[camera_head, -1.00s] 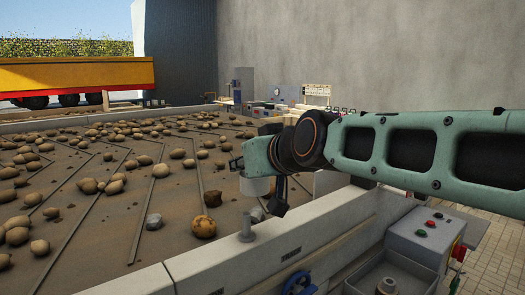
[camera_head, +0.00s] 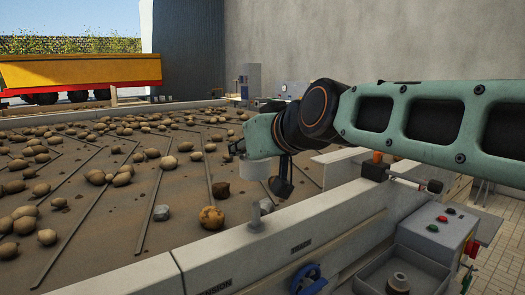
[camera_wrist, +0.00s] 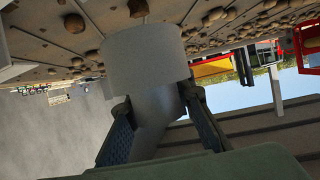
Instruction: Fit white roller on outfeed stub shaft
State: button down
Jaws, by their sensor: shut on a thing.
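The white roller (camera_head: 256,168) hangs at the end of my arm in the head view. My gripper (camera_head: 272,174) is shut on it; one dark finger shows on its right side. In the wrist view the roller (camera_wrist: 144,55) is a pale, short cylinder between the two dark fingers, with a narrower grey part below it in the picture.
A belt (camera_head: 105,215) with several potatoes lies left of the pale rail (camera_head: 200,256). A yellow-and-red trailer (camera_head: 80,75) is behind.

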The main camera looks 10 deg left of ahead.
aim_at(245, 170)
notch_tip(245, 170, down, 5)
jog(key=b, duration=0.4)
jog(key=shift+r, duration=0.1)
jog(key=shift+b, duration=1.15)
dwell(1.3)
notch_tip(245, 170, down, 6)
jog(key=b, duration=0.6)
jog(key=shift+b, duration=0.3)
dwell(1.7)
jog(key=c, duration=1.6)
grip_release()
jog(key=v, duration=1.2)
jog(key=shift+d, duration=0.1)
